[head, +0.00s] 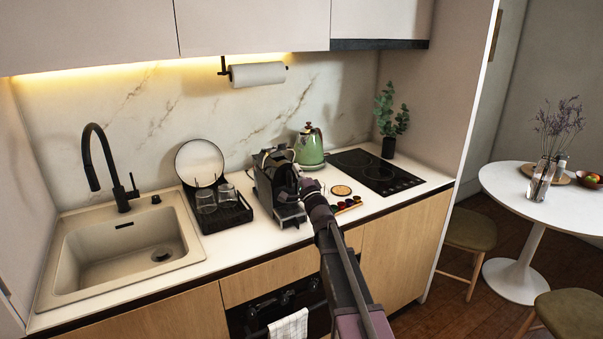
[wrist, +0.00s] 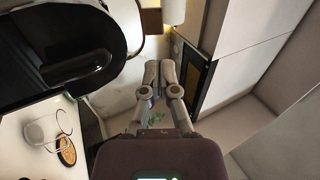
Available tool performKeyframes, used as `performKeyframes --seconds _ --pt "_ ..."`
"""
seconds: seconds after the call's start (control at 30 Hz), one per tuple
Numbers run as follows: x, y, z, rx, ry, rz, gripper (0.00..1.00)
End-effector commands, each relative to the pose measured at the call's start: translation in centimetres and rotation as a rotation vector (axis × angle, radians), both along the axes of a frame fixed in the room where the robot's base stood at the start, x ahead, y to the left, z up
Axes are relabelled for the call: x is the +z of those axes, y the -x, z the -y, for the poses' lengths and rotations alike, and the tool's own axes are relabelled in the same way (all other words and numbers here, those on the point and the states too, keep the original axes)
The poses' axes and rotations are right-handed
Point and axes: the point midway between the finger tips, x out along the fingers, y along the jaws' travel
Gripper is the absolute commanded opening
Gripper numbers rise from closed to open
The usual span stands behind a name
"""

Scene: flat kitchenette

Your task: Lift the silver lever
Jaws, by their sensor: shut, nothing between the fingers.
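The black coffee machine (head: 279,190) stands on the counter between the dish rack and the hob. A thin silver-grey curved bar at its top looks like the silver lever (head: 266,155); it is small in the head view. In the head view my arm hides part of the machine's right side.
A green kettle (head: 310,147) stands close behind the machine. A dish rack (head: 226,217) with glasses is on its left. A round wooden mat (head: 341,190) and several coloured capsules (head: 347,205) lie on its right. A paper towel roll (head: 258,74) hangs above.

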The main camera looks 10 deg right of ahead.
Motion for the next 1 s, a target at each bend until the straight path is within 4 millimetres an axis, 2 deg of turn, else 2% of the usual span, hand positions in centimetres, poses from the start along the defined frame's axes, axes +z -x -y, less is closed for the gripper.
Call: performKeyframes --seconds 0.1,0.5,0.7,1.0 --pt "1.2 -2.0 -0.5 0.0 0.002 -0.001 0.0" --pt "3.7 -6.9 -1.9 0.0 0.002 -0.001 0.0" --pt "4.2 -8.1 -2.3 0.001 0.001 -0.001 0.0" --pt "4.3 -8.3 -2.4 0.001 0.001 -0.001 0.0"
